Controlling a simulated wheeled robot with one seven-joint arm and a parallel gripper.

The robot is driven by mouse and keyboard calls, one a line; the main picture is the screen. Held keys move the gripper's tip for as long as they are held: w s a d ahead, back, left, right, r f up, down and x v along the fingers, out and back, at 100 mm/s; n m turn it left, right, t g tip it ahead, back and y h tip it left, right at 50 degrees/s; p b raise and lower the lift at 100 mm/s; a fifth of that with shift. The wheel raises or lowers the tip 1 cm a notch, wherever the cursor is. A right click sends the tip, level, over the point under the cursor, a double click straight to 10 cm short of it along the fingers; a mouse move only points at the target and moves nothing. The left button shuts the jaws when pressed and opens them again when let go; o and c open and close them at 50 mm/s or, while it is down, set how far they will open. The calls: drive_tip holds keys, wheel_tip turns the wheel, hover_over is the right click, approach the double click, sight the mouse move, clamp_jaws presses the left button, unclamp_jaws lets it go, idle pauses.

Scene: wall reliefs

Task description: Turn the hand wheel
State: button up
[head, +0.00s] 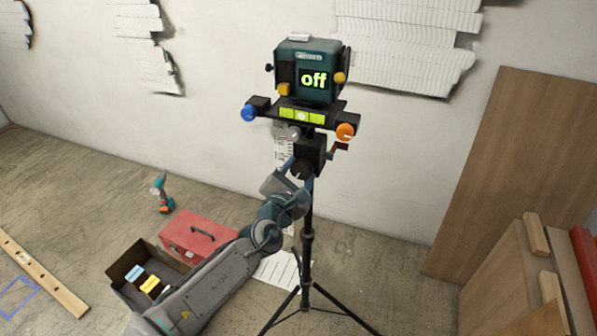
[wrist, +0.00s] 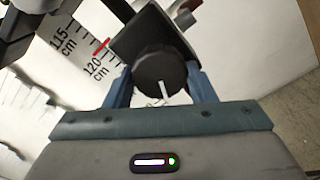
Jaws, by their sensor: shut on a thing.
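The hand wheel (wrist: 158,68) is a black ribbed knob with a white line on its face, in the middle of the wrist view. It sits on a black block (head: 311,148) on the tripod's column, and in the head view it is a small dark disc (head: 301,168). My gripper (wrist: 160,82) has one blue-grey finger on each side of the wheel and is shut on it. The white line points down and slightly right in the wrist view. The teal device (head: 306,68) on top shows "off" in green.
A tripod (head: 307,240) carries the device, a blue knob (head: 249,113), an orange knob (head: 345,131) and a small crank (head: 338,149). A marked scale (wrist: 88,50) is behind the wheel. A red toolbox (head: 197,234) and an open box (head: 130,272) stand on the floor.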

drive_tip(key=m, duration=0.6)
drive_tip(key=shift+f+b, duration=0.1)
drive_tip(key=shift+b, duration=0.25)
drive_tip(key=m, duration=0.4)
drive_tip(key=shift+b, duration=0.4)
drive_tip(key=m+b, duration=0.1)
drive_tip(key=m, duration=0.2)
drive_tip(key=shift+m, duration=0.4)
drive_tip(key=m+b, duration=0.1)
drive_tip(key=m, duration=0.7)
drive_tip(key=m+b, duration=0.1)
drive_tip(key=m, duration=0.3)
drive_tip(key=shift+r+m, duration=0.25)
drive_tip(key=shift+m, duration=0.05)
drive_tip(key=o, duration=1)
drive_tip(key=shift+c, duration=0.2)
